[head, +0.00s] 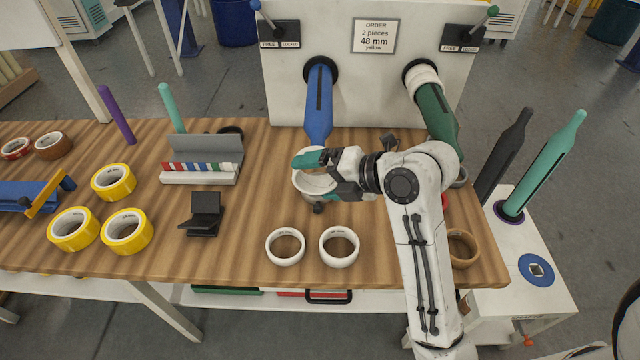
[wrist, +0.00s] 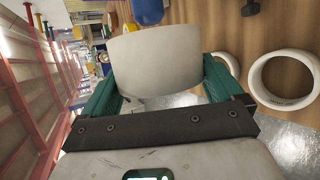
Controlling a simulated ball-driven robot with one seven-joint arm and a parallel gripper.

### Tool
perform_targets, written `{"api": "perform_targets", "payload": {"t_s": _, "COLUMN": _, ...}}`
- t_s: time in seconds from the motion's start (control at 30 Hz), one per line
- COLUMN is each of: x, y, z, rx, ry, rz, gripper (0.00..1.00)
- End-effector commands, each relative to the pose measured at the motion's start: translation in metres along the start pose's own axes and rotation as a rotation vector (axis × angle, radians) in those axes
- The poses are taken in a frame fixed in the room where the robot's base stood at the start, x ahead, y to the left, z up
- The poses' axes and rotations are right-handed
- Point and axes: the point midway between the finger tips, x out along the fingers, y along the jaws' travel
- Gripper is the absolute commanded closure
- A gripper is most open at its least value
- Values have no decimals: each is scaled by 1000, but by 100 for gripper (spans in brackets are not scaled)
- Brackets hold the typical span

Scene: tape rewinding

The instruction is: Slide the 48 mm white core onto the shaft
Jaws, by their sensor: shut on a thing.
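My gripper (head: 318,174) is shut on a white core (head: 316,186). In the wrist view, both teal fingers of my gripper (wrist: 160,85) grip the sides of the white core (wrist: 155,60). The blue shaft (head: 319,100) sticks out of the white panel towards the table. The held core is just below the shaft's free end in the head view. I cannot tell whether they touch. The green shaft (head: 437,112) at the right carries a white core (head: 424,77) near its base. Two more white cores (head: 285,262) (head: 357,248) lie at the table's front edge.
The wooden table (head: 250,225) holds yellow tape rolls (head: 127,232) at the left, a black stand (head: 204,213) and a grey rack (head: 200,177). A brown roll (head: 463,235) lies right of my arm. The panel (head: 290,60) bears a sign (head: 374,36) reading 2 pieces, 48 mm, yellow.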

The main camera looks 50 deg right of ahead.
Motion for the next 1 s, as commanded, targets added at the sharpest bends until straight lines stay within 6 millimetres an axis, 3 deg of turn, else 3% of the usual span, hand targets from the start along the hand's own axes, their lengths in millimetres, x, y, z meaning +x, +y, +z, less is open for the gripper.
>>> {"api": "perform_targets", "payload": {"t_s": 1.0, "x": 36, "y": -2, "z": 85, "rx": -1, "ry": -1, "rz": -1, "gripper": 37}}
